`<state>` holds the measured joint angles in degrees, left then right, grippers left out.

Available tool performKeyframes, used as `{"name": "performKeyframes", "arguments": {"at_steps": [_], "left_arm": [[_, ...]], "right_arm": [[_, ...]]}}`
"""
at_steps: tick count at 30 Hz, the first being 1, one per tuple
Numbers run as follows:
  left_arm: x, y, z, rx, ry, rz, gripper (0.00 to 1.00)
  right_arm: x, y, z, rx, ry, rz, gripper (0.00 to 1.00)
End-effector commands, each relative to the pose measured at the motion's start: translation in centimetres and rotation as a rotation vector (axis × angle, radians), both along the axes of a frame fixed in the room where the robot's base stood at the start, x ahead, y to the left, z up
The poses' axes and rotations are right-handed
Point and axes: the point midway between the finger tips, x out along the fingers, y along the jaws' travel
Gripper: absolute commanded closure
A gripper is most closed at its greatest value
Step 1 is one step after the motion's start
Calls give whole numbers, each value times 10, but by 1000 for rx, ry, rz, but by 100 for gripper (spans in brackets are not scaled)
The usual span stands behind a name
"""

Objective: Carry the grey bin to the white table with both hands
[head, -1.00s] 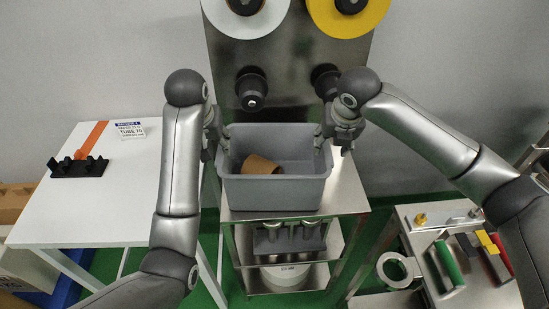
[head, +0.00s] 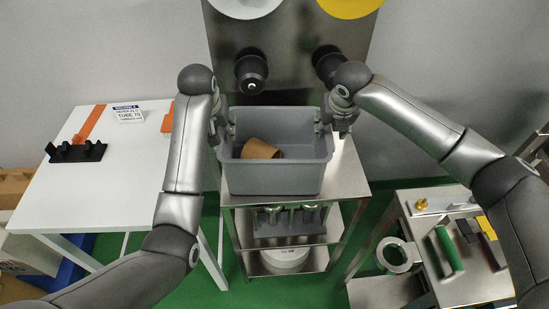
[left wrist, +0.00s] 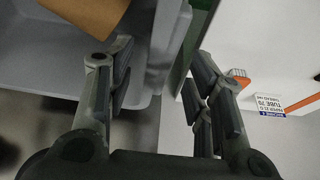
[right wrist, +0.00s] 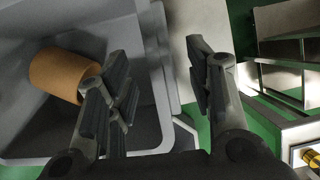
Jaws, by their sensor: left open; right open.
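The grey bin (head: 275,181) stands upright on the top of a metal stand, with a brown cylinder (head: 259,149) lying inside it. The white table (head: 110,188) is to the left of the stand. My left gripper (head: 223,128) is open at the bin's left side wall. In the left wrist view, that wall (left wrist: 165,45) lies between its fingers. My right gripper (head: 332,119) is open at the bin's right side wall. In the right wrist view, that wall (right wrist: 152,50) lies between its fingers. Whether the fingers touch the walls cannot be told.
A black holder (head: 75,152), an orange strip (head: 90,121) and a label card (head: 128,115) are on the white table's far part; its front is bare. Black knobs (head: 251,72) project from the machine behind the bin. A metal cart (head: 440,225) with tools stands at right.

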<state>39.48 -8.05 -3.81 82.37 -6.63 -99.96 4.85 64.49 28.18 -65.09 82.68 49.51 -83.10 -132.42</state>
Motion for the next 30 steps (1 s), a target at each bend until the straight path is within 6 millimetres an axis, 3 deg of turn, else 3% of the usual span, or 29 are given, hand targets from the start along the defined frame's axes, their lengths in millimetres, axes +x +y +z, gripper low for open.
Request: {"name": "performKeyframes", "arguments": {"at_steps": [7,19,30], "left_arm": [[11,0,-28,0,1,0,52],[14,0,-34,0,0,0,52],[14,0,-33,0,-1,0,98]], "right_arm": [[11,0,-28,-1,1,0,52],[14,0,-34,0,0,1,52],[14,0,-34,-1,0,1,98]]}}
